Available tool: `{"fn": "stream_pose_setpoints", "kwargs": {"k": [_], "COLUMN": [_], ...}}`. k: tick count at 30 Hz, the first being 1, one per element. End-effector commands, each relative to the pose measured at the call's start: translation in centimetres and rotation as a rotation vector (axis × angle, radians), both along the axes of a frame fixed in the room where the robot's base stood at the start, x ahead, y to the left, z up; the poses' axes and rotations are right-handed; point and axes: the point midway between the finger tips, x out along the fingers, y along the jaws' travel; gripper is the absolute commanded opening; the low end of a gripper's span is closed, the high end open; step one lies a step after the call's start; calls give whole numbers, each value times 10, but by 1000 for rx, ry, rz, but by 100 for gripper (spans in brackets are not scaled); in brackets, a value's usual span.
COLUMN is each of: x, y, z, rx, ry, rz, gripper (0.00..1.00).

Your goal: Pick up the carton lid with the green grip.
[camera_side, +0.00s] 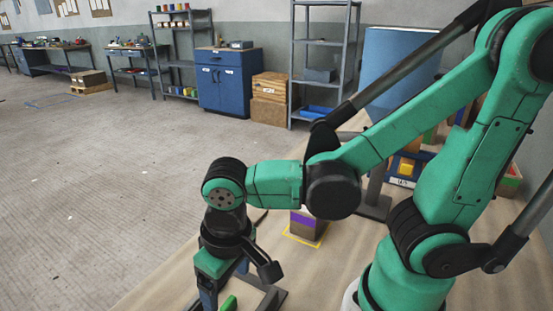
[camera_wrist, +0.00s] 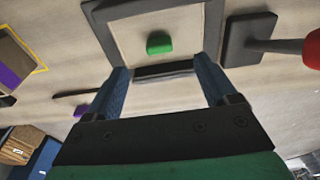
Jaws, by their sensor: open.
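The green grip (camera_wrist: 159,42) stands on a pale, flat square panel (camera_wrist: 185,28) that looks like the carton lid, with a dark grey frame around it. In the side view only part of the green grip (camera_side: 228,303) shows at the bottom edge, with the dark frame (camera_side: 268,301) beside it. My gripper (camera_wrist: 163,66) is open and empty, its two blue fingers spread wide, with the green grip ahead of them and between their lines in the picture. In the side view my gripper (camera_side: 222,284) points down near the grip; its fingertips are partly cut off.
A purple and brown carton (camera_side: 303,226) stands inside a yellow outline, behind my gripper. In the wrist view, a dark plate with a grey rod and red end (camera_wrist: 312,49) lies right of the frame. Bins and a blue drum (camera_side: 398,62) stand farther back.

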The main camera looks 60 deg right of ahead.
Motion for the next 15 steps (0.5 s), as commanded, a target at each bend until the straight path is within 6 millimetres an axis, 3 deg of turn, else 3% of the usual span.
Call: {"fn": "stream_pose_setpoints", "kwargs": {"k": [15], "x": [6], "y": [0], "z": [-44], "rx": [1], "ry": [-2], "rz": [-1], "gripper": [79]}}
